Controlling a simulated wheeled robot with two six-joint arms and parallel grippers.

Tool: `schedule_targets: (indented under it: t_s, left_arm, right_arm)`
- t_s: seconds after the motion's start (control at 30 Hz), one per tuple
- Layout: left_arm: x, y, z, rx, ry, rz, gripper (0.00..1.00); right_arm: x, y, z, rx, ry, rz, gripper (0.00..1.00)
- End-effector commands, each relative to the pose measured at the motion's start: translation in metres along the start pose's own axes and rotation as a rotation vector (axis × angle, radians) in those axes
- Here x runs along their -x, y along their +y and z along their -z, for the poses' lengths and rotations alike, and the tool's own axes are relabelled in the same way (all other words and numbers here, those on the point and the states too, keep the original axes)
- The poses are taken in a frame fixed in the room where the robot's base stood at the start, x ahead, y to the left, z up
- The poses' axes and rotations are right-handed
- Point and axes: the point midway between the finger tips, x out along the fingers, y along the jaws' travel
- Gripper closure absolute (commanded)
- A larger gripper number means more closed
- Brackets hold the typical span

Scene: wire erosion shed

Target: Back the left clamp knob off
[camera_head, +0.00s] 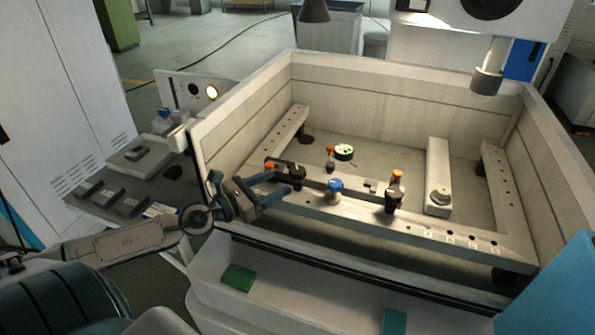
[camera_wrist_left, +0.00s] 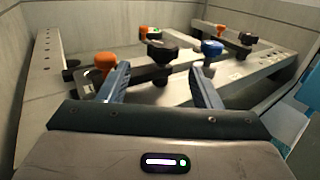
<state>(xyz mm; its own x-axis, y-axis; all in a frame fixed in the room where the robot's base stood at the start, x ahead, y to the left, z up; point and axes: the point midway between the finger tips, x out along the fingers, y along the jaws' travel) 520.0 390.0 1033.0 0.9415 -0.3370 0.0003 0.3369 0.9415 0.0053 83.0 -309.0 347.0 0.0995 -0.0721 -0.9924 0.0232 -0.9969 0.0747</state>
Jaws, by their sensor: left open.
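The left clamp (camera_head: 290,170) is a dark strap on the near rail, with an orange piece (camera_head: 268,164) at its left end. In the left wrist view an orange knob (camera_wrist_left: 97,60) and a black knob (camera_wrist_left: 162,50) stand beyond my fingers; I cannot tell which is the clamp's turning knob. A blue knob (camera_head: 335,185) sits right of the clamp on the same rail. My left gripper (camera_head: 281,181) is open and empty, close in front of the clamp; it also shows in the left wrist view (camera_wrist_left: 160,68). Contact is unclear. My right gripper is out of view.
The tank wall (camera_head: 240,115) rises behind and left of the rails. A second black clamp with an orange top (camera_head: 396,180) stands farther right on the near rail. A round part (camera_head: 344,152) lies behind it. Green pads (camera_head: 238,277) lie on the front ledge.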

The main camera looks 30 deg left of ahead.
Motion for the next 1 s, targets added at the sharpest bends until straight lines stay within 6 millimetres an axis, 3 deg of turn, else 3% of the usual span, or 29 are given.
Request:
schedule_targets:
  t_s: [0.37,0.6,1.0]
  left_arm:
    - [-0.021,-0.003,-0.004,0.01,-0.002,0.002,0.42]
    - [-0.045,-0.003,-0.004,0.008,-0.004,0.002,0.42]
    - [-0.074,-0.003,0.0,0.007,0.0,0.004,0.42]
  right_arm:
    - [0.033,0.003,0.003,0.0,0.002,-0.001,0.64]
    - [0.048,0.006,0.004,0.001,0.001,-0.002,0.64]
    - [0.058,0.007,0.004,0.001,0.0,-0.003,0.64]
